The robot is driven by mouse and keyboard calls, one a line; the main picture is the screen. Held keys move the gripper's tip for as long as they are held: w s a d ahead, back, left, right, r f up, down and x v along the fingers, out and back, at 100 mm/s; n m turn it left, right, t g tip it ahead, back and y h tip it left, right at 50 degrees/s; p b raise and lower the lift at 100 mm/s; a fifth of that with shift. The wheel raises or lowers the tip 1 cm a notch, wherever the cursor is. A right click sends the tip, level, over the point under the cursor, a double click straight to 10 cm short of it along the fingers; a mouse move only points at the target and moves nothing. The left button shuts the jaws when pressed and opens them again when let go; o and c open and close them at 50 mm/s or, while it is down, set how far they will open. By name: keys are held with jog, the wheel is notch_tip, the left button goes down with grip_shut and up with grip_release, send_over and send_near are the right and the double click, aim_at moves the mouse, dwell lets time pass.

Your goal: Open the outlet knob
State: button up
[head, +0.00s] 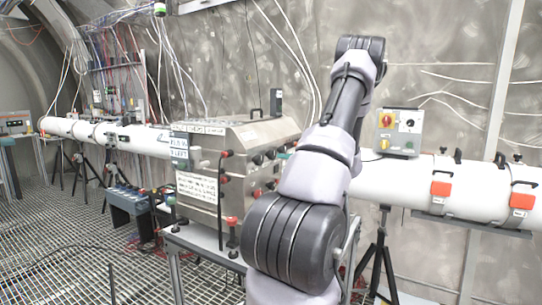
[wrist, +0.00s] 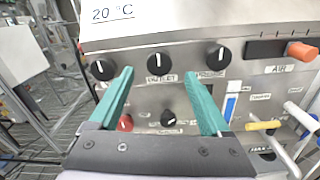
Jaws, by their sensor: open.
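In the wrist view, a steel panel carries a row of three black round knobs with white pointer marks. The middle one (wrist: 158,64) has a white label under it that seems to read OUTLET, though it is blurred. Its pointer mark is near vertical. My gripper (wrist: 157,75) is open, its two green fingers pointing at the panel on either side of this knob, with nothing between them held. I cannot tell how far the tips are from the panel.
A left knob (wrist: 102,69) and a right knob (wrist: 219,57) flank the middle one. A red knob (wrist: 124,123) and a black knob (wrist: 168,117) sit below. An orange handle (wrist: 302,51) and a yellow handle (wrist: 262,126) stick out at right. The steel box (head: 262,131) stands beside a white pipe (head: 410,187).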

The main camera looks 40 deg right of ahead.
aim_at(274, 154)
jog(key=x, duration=0.7)
grip_shut()
